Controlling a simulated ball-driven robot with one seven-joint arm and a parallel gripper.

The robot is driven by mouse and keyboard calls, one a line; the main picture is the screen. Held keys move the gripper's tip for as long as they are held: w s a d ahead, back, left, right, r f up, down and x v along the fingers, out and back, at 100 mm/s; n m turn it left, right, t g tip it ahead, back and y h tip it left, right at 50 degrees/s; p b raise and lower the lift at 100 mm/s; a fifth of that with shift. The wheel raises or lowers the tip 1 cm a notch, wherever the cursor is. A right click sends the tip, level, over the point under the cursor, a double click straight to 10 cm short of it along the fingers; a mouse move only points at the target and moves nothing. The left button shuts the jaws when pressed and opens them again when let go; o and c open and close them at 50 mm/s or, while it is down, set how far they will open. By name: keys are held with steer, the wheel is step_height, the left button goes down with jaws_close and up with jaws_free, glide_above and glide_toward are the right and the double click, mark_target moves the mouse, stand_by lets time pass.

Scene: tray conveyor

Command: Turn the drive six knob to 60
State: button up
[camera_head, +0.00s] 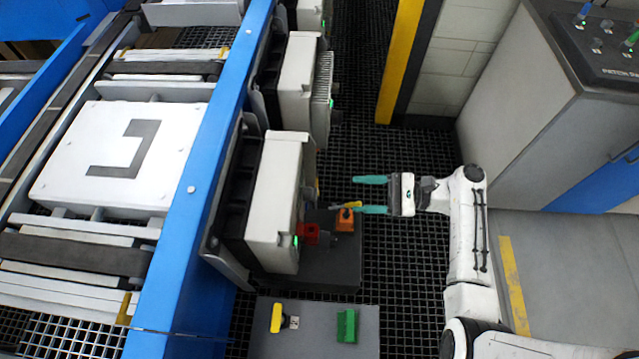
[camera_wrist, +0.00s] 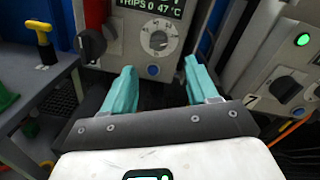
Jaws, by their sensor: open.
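In the wrist view a grey drive box with a lit display (camera_wrist: 150,8) reading "TRIPS 0 47 °C" faces me. Its round dial knob (camera_wrist: 158,40) has a white numbered scale; the setting is too small to read, and no drive number shows on this box. My gripper (camera_wrist: 159,68) is open and empty, its teal fingers pointing at the box, with the knob beyond and between the tips. In the head view my gripper (camera_head: 357,195) points left at the white drive boxes (camera_head: 275,185), apart from them; the knob is hidden there.
A black rotary switch (camera_wrist: 90,45) sits left of the knob. A neighbouring box marked 7 (camera_wrist: 285,80) with a green lamp is at right. A grey bench (camera_head: 315,335) bears yellow and green parts. A control console (camera_head: 595,45) stands back right. Open grating surrounds my gripper.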

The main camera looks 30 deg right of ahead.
mark_target(310, 194)
steer(key=p+x, duration=0.1)
steer(key=x, duration=0.9)
steer(key=shift+a+p, duration=0.15)
steer(key=shift+p, duration=0.2)
steer(key=c, duration=1)
